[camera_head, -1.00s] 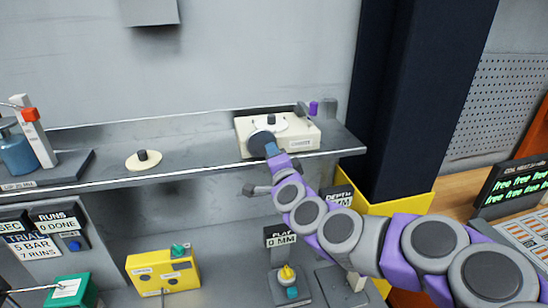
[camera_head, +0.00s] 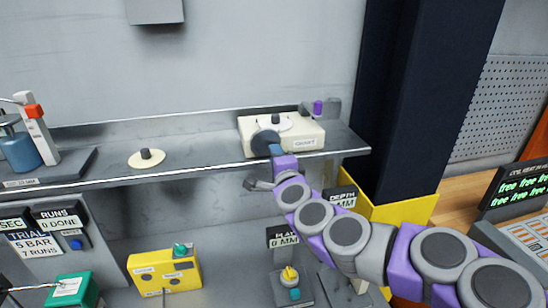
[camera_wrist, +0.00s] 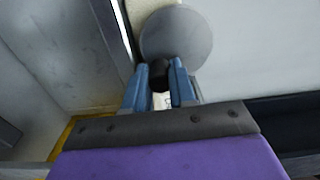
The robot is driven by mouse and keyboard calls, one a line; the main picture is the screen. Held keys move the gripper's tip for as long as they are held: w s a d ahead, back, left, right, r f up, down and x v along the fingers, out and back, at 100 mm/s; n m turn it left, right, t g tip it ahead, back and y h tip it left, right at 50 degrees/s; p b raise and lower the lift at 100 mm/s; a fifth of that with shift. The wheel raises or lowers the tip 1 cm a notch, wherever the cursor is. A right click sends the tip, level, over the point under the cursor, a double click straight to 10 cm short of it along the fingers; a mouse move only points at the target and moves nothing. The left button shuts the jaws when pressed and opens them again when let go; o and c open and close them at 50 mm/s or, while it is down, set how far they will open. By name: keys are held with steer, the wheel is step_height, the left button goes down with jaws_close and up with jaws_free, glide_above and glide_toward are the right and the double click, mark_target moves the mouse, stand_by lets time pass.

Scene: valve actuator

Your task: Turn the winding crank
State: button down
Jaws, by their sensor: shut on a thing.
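A cream box (camera_head: 308,137) sits on the grey shelf. A round dark-grey crank disc (camera_head: 265,138) is on its front left. The disc also fills the top middle of the wrist view (camera_wrist: 177,33). A black knob (camera_wrist: 161,74) stands out from the disc toward me. My gripper (camera_head: 275,149) is at the disc, and its blue fingers (camera_wrist: 160,82) are shut on the black knob from both sides. The fingers partly hide the knob. The disc's exact turn angle cannot be told.
A small black knob sits on a cream disc (camera_head: 147,159) to the left on the shelf (camera_head: 205,165). A dark padded column (camera_head: 405,100) stands right of the box. Below are a yellow box (camera_head: 150,272) and a plate display (camera_head: 283,238).

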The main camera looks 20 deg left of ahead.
steer(key=c, duration=1.3)
jaws_free()
steer(key=shift+d+f, duration=0.1)
steer(key=shift+f, duration=0.05)
steer(key=o, duration=0.4)
steer(key=shift+w+d, duration=0.15)
steer(key=shift+d, duration=0.05)
steer(key=shift+c, duration=0.2)
steer(key=shift+s+a, duration=0.1)
steer(key=shift+s, duration=0.15)
steer(key=b+v, duration=0.8)
steer(key=v, duration=0.9)
